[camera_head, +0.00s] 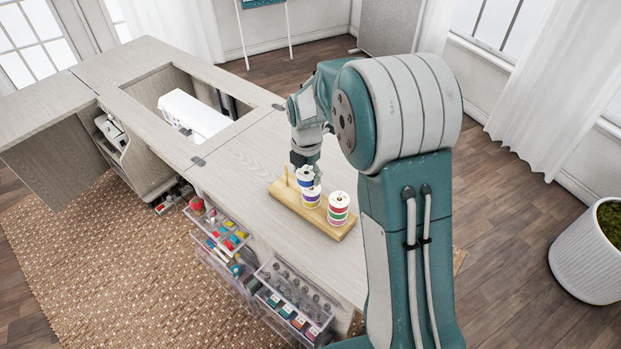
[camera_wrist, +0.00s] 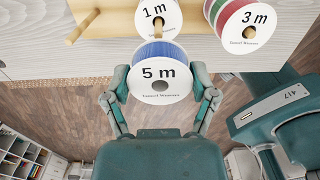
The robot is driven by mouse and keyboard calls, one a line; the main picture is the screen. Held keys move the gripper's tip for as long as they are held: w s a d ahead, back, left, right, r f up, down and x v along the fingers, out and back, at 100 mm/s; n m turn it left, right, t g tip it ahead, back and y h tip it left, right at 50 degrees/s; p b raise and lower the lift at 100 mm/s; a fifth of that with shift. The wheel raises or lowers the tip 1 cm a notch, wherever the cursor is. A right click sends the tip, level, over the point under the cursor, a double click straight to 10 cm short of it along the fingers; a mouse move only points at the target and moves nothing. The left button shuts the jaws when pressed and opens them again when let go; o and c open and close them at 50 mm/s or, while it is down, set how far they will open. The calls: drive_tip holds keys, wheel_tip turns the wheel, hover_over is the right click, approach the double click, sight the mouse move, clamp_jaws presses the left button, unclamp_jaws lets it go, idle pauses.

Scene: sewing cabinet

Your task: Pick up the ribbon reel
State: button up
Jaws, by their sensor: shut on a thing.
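My gripper (camera_wrist: 161,82) is shut on the ribbon reel marked 5 m (camera_wrist: 160,72), a white spool wound with blue ribbon, with one finger on each side. In the head view this reel (camera_head: 305,176) is beneath my gripper (camera_head: 305,165), close to the wooden peg rack (camera_head: 285,191). In the wrist view it covers part of the 1 m reel (camera_wrist: 157,16) and appears off the rack. An empty peg (camera_wrist: 82,26) shows at left. The 3 m reel (camera_wrist: 247,22) sits to the right.
The purple-and-gold reel (camera_head: 311,198) and the red, green and purple reel (camera_head: 339,209) stand on the rack. A white machine (camera_head: 193,115) lies in the cabinet opening. Open clear drawers (camera_head: 222,238) jut out below the front edge. The wooden top (camera_head: 240,160) left of the rack is clear.

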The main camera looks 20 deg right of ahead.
drive_tip(key=s+a+r, duration=0.7)
drive_tip(key=s+a, duration=0.1)
drive_tip(key=a, duration=0.1)
drive_tip(key=shift+a+r, duration=0.15)
drive_tip(key=shift+r, duration=0.25)
